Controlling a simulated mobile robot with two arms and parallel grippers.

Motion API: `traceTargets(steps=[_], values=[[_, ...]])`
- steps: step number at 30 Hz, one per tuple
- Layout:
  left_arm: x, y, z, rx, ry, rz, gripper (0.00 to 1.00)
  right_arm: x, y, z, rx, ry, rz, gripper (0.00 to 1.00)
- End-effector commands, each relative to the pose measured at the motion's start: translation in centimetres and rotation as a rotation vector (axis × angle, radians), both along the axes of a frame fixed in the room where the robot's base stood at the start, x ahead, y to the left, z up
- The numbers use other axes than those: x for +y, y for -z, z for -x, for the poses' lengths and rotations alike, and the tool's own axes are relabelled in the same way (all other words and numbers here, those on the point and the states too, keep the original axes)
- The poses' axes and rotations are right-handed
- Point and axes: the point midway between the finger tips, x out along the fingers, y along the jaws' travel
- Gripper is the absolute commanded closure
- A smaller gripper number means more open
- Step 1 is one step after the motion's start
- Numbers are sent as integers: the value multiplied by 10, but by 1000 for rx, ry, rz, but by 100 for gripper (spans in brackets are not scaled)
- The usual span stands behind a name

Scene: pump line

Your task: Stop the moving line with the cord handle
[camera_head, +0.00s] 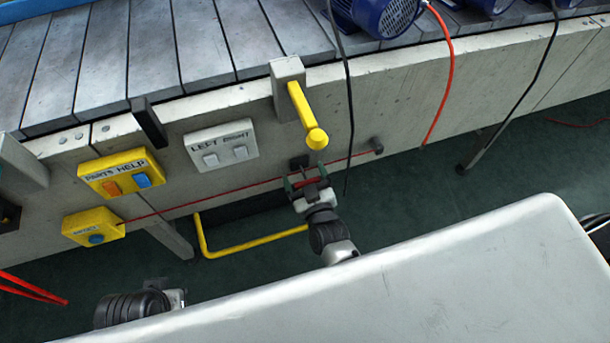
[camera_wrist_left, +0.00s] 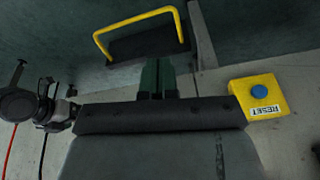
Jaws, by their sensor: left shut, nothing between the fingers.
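A thin red cord (camera_head: 210,199) runs along the conveyor's side from the yellow reset box (camera_head: 93,227) to a dark peg (camera_head: 376,146). A short red piece, seemingly the cord handle (camera_head: 309,182), shows at my right gripper (camera_head: 306,177). That gripper's dark fingers stand apart on either side of it; a firm grip is not visible. The right gripper also shows at the left edge of the left wrist view (camera_wrist_left: 31,76). My left gripper (camera_wrist_left: 158,72) is shut and empty, low and apart from the cord. Its fingers are mostly hidden in the head view.
A yellow lever (camera_head: 306,115) sticks out above my right gripper. A parts/help box (camera_head: 122,174) and a left/right switch box (camera_head: 221,146) are on the side panel. Blue motors (camera_head: 385,16) sit on the slatted conveyor (camera_head: 150,50). A yellow floor rail (camera_head: 250,245) lies below.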

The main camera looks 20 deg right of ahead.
Motion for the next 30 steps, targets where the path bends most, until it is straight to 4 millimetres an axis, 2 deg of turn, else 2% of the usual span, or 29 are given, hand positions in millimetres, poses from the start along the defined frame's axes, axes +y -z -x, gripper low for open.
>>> traceTargets(steps=[1, 3, 7, 12, 18, 28, 29, 30], values=[[0, 0, 0, 0, 0, 0, 100, 0, 0, 0, 0, 0, 0, 51], [0, 0, 0, 0, 0, 0, 100, 0, 0, 0, 0, 0, 0, 58], [0, 1, -2, -3, 0, 1, 100, 0, -1, 4, 2, 0, 0, 58], [-2, 34, -6, 22, 5, 0, 100, -1, -1, 19, 3, 1, 0, 58], [-2, 59, -8, 33, 6, 0, 100, -1, 0, 31, 2, 0, -1, 58], [-3, 62, -8, 31, 6, 0, 100, -1, 1, 32, 2, -1, -2, 58], [-3, 62, -8, 31, 6, 0, 100, -1, 1, 32, 2, -1, -2, 13], [-3, 62, -8, 31, 6, 0, 100, -1, 1, 32, 2, -1, -2, 6]])
